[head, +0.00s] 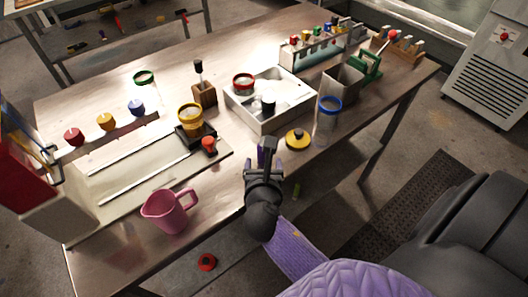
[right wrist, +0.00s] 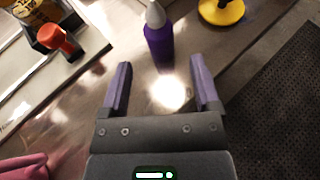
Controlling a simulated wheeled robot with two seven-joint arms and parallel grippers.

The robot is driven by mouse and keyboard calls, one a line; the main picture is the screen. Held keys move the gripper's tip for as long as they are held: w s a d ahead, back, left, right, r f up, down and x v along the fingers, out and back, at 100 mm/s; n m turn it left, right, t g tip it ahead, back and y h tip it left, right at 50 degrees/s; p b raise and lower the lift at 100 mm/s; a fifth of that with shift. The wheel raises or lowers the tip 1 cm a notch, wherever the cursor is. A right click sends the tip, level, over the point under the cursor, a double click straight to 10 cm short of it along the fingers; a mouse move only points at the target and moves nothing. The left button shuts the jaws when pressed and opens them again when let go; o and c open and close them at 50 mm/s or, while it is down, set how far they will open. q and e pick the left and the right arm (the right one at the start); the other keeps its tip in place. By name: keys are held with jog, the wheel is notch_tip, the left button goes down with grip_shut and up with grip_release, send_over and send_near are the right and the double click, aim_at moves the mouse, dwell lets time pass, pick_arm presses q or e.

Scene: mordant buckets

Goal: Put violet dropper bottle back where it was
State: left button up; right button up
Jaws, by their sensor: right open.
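The violet dropper bottle (right wrist: 160,45), with a pale grey pointed tip, shows in the right wrist view. It appears to stand upright on the metal table (head: 110,104). My right gripper (head: 266,150) is over the table's front part in the head view. In the right wrist view the same gripper (right wrist: 160,88) is open, its two violet fingers spread wide with nothing between them. The bottle is beyond the fingertips, roughly in line with the gap. In the head view my gripper mostly hides the bottle. My left gripper is not in view.
A yellow round object with a black knob (head: 297,138) lies right of my gripper, near a clear cylinder with a blue rim (head: 329,106). A white tray (head: 250,115) is behind. A red-knobbed item (head: 208,145) and a pink pitcher (head: 168,211) are left.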

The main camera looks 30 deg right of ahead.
jog(key=v, duration=0.4)
jog(key=shift+s+a+p, duration=0.1)
jog(key=shift+s+p, duration=0.05)
jog(key=shift+p, duration=0.15)
